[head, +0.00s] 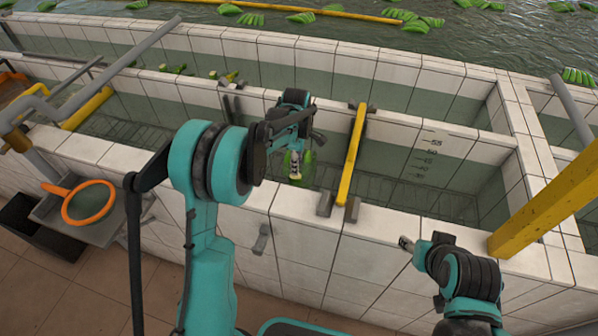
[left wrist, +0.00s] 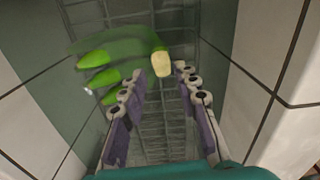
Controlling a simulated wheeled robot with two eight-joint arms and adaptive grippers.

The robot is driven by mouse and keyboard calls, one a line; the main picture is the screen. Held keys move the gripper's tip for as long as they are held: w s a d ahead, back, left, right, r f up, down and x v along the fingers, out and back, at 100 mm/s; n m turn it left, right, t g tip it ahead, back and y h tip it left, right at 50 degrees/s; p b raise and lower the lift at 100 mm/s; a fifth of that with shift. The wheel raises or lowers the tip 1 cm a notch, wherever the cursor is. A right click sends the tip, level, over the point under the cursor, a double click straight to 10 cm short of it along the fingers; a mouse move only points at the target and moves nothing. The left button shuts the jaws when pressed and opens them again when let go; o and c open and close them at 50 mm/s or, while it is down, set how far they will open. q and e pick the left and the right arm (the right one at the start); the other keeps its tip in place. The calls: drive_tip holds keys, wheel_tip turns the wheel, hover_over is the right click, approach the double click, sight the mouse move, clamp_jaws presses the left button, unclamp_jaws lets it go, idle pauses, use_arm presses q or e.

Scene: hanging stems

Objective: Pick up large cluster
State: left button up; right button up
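A green banana cluster (left wrist: 100,68) with a pale cut stem end (left wrist: 160,65) is in the tank channel below my left gripper (left wrist: 161,72). In the left wrist view the gripper is open, its two fingers on either side of the stem end, with gaps visible. Contact with the stem cannot be told. In the head view the left gripper (head: 295,164) reaches down over the tank wall and partly hides the cluster (head: 308,158). My right gripper (head: 406,243) is at the lower right, over the front wall, apart from the fruit; its fingers are too small to judge.
A yellow bar (head: 352,155) crosses the tank just right of the left arm. A thick yellow beam (head: 550,215) stands at the right. Small green pieces (head: 230,76) lie on the middle ledge. Several clusters (head: 250,19) float in the back pool. An orange-rimmed strainer (head: 88,218) is at left.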

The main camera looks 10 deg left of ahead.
sight(300, 167)
use_arm(q)
drive_tip(key=f+b, duration=0.3)
drive_tip(key=f, duration=0.3)
drive_tip(key=shift+a+f, duration=0.1)
drive_tip(key=shift+a, duration=0.1)
clamp_jaws()
drive_tip(key=shift+s, duration=0.1)
